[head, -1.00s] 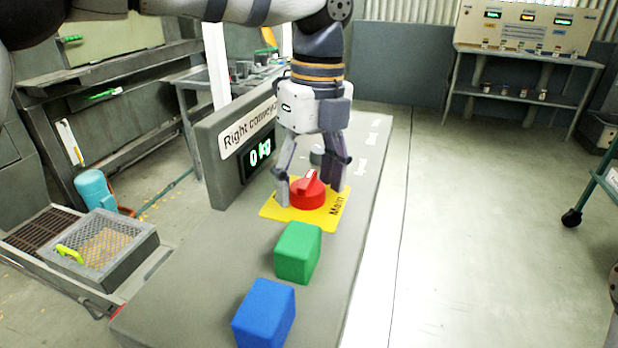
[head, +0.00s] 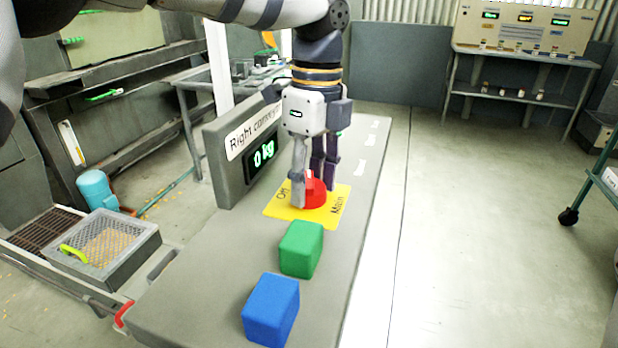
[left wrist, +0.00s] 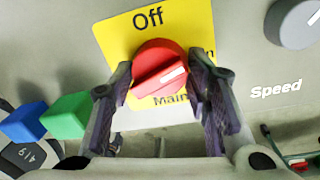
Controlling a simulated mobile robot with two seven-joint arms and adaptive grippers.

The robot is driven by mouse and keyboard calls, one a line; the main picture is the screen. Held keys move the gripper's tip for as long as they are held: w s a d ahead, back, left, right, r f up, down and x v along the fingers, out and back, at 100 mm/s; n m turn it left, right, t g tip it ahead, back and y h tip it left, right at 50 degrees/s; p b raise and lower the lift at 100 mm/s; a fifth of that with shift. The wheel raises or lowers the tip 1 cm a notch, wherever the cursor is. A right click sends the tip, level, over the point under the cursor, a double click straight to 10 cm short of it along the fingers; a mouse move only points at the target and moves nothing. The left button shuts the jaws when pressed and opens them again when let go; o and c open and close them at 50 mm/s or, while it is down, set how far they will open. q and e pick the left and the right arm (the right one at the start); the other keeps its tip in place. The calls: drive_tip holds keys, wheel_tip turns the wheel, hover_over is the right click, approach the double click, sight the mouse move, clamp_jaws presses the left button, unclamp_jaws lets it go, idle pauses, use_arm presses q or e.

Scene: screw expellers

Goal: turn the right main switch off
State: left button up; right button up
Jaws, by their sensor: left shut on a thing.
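The right main switch is a red round knob (head: 316,194) on a yellow plate (head: 282,213) marked Off and Main, on the grey panel. In the left wrist view the knob (left wrist: 155,62) has a raised ridge with a white mark on its right end, towards the partly hidden word at the plate's right edge. The word Off is at the top of the plate (left wrist: 115,38). My left gripper (head: 313,192) points down over the knob, shut on it, with fingers (left wrist: 162,78) on either side. My right gripper is not in view.
A green block (head: 301,249) and a blue block (head: 271,310) stand on the panel nearer me. A "Right conveyor" display box (head: 228,165) reading 0 kg rises left of the switch. A grey Speed knob (left wrist: 292,22) is beside the plate.

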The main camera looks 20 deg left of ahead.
use_arm(q)
drive_tip(key=n, duration=0.2)
drive_tip(key=shift+n, duration=0.4)
drive_tip(key=n, duration=0.4)
drive_tip(key=shift+n+h, duration=0.3)
drive_tip(key=n, duration=0.6)
drive_tip(key=shift+a+n+h, duration=0.15)
drive_tip(key=shift+n+h, duration=0.15)
drive_tip(key=shift+f, duration=0.1)
drive_tip(key=o, duration=1.2)
drive_tip(key=shift+c, duration=0.2)
drive_tip(key=shift+w, duration=0.1)
